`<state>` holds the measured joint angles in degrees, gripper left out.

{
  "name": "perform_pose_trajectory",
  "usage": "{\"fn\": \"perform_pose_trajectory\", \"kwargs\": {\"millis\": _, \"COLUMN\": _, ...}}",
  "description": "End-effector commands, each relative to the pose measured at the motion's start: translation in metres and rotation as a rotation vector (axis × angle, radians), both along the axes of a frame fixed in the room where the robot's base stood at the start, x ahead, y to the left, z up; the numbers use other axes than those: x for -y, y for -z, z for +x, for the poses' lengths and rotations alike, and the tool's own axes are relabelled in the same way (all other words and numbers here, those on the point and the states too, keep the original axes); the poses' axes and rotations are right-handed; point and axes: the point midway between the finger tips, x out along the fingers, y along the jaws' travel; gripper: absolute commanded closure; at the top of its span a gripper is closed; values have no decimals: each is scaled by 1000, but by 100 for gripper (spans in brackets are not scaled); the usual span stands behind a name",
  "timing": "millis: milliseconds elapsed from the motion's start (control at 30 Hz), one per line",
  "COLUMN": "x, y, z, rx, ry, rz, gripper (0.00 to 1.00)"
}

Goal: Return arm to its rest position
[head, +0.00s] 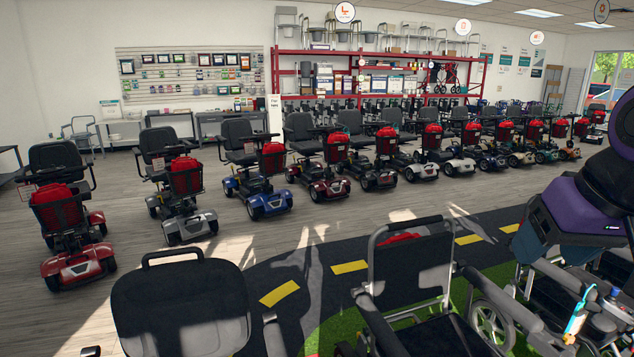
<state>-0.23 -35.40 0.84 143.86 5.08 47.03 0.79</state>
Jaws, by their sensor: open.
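Part of my arm (576,212), purple and black, reaches in from the right edge of the head view. It is bent, with a dark rounded joint at the upper right and a purple section below it. It hangs in front of the wheelchairs at the right. My gripper's fingers do not show in this view, and nothing held can be made out.
Close in front stand a padded seat back (180,308) and a folding wheelchair (410,268). A row of scooters (268,190) crosses the room behind a dark strip with yellow dashes (350,267). Red shelving (330,56) stands behind.

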Motion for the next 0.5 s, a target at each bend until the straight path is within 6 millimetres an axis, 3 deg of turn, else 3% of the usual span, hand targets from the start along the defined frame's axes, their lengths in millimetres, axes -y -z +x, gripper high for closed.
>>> {"fn": "perform_pose_trajectory", "kwargs": {"millis": 200, "x": 12, "y": -12, "z": -35, "rx": 30, "ry": -19, "rz": -63, "gripper": 38}}
{"fn": "perform_pose_trajectory", "kwargs": {"millis": 500, "x": 16, "y": -14, "z": -44, "rx": 34, "ry": -23, "rz": -80, "gripper": 38}}
